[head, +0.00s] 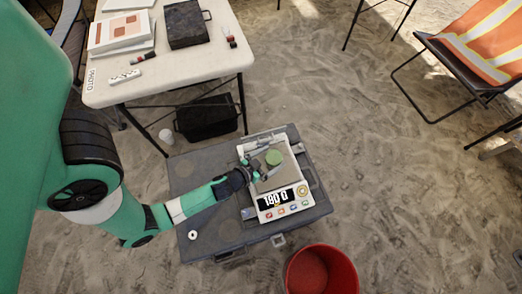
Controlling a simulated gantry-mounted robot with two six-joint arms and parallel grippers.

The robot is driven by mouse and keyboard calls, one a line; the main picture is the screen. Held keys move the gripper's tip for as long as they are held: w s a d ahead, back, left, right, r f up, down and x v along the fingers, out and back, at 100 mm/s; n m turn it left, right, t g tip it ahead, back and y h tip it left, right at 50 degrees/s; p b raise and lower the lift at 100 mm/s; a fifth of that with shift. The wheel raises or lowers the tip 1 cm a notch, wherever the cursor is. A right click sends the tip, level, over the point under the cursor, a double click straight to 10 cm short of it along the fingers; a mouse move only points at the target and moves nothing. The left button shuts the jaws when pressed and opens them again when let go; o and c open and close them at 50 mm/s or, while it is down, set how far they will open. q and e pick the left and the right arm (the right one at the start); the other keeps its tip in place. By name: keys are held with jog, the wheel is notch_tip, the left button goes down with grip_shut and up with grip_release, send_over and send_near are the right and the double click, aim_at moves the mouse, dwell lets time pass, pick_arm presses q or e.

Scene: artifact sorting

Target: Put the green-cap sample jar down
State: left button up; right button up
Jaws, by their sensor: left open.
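The scale's display has lit digits that look like 180.0. My left gripper (265,163) is open at the jar, with its fingers beside the lid. I cannot tell whether a finger touches the jar. My right gripper is not in view.
The scale rests on a grey case (200,238), which has a small white ring (193,235) on it. A red bucket (320,272) stands in front. A white table (185,68) with papers and a black box is at the back left.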

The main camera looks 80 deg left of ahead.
pick_arm(q)
jog(key=b+v, duration=0.1)
jog(key=v, duration=0.6)
jog(key=shift+s+b, duration=0.3)
jog(key=shift+s, duration=0.05)
jog(key=shift+d+r, duration=0.1)
jog(key=shift+r, duration=0.05)
